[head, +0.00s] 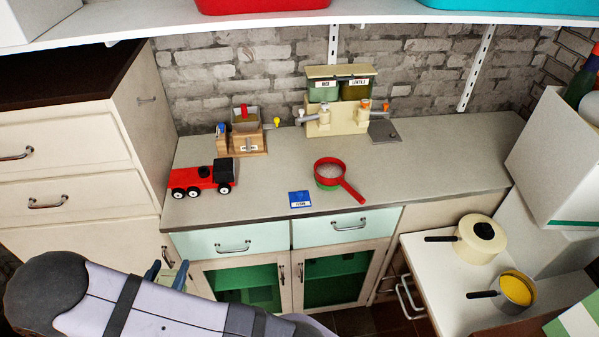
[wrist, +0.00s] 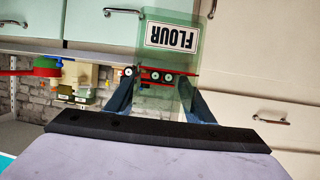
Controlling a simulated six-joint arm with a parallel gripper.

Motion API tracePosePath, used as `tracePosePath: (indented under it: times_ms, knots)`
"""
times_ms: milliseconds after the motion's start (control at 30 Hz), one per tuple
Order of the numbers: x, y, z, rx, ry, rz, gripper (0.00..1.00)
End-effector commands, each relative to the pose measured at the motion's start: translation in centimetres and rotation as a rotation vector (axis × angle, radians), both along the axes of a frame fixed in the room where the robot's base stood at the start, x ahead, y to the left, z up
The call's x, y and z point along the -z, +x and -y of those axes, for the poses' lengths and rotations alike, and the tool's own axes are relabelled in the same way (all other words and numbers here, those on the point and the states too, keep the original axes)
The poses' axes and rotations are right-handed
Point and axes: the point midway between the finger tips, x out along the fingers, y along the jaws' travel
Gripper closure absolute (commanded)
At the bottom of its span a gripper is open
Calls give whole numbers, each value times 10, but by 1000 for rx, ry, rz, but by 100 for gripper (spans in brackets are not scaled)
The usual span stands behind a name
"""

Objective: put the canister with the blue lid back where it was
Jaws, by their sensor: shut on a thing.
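My gripper (wrist: 160,95) has blue fingers and is shut on a see-through green canister (wrist: 170,15) with a FLOUR label, upside down in the wrist view. In the head view my gripper (head: 167,273) is at the lower left, in front of the cabinet and below the counter edge. Only a small pale part of the canister shows there between the fingers. I cannot make out its lid.
On the counter (head: 430,165) stand a red toy truck (head: 203,177), a wooden stand (head: 243,140), a RICE and LENTILS dispenser (head: 340,95) and a red sieve (head: 330,170) over something green. A pot (head: 480,240) and a yellow-filled pan (head: 516,290) stand lower right. The counter's right part is clear.

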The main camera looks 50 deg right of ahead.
Motion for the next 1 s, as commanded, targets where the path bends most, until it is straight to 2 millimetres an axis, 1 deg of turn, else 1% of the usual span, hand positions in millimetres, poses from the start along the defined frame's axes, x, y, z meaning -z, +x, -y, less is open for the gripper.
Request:
tracePosePath:
  times_ms: [33, 167, 200, 267, 300, 400, 500, 667, 800, 867, 900, 967, 1000]
  knots:
    - [-1, 15, 9, 6, 2, 8, 86]
    - [-14, 57, 36, -16, 2, 10, 86]
    - [-20, 70, 46, -25, 1, 12, 86]
    - [-31, 87, 63, -41, -1, 12, 86]
    - [-39, 99, 75, -53, -1, 13, 86]
    - [-61, 124, 104, -88, -3, 12, 86]
    - [-85, 145, 130, -122, -5, 12, 86]
    - [-125, 171, 172, -176, -6, 12, 86]
    - [-164, 185, 214, -217, -9, 10, 86]
    - [-181, 188, 234, -231, -11, 11, 86]
    - [-190, 188, 247, -242, -11, 8, 86]
    - [-203, 188, 267, -258, -12, 7, 86]
    - [-208, 187, 281, -269, -11, 3, 86]
